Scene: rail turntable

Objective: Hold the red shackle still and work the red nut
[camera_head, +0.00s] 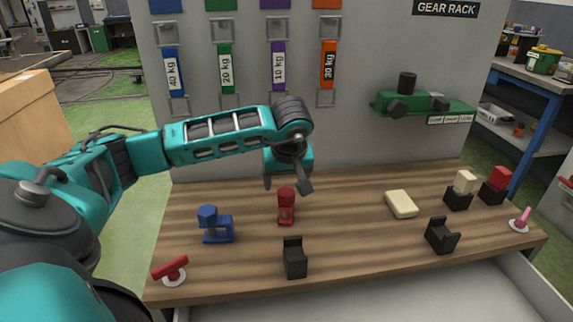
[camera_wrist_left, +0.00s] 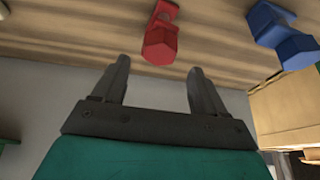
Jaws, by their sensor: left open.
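The red shackle (camera_head: 286,217) stands on the wooden bench near its middle, with the red nut (camera_head: 286,194) at its top. In the left wrist view the red nut (camera_wrist_left: 160,45) shows as a faceted block, with the red shackle (camera_wrist_left: 166,12) partly seen behind it. My left gripper (camera_head: 287,186) points down close to the red nut, with its jaws open and empty. In the left wrist view the nut lies just beyond the gap between the two dark fingertips (camera_wrist_left: 160,66), apart from both. My right gripper is not in view.
A blue shackle (camera_head: 217,226) stands left of the red one. A black holder (camera_head: 294,260) is in front, and a red-handled piece (camera_head: 170,267) is at the front left. A cream block (camera_head: 401,204) and several holders are to the right. A grey panel (camera_head: 370,60) rises behind.

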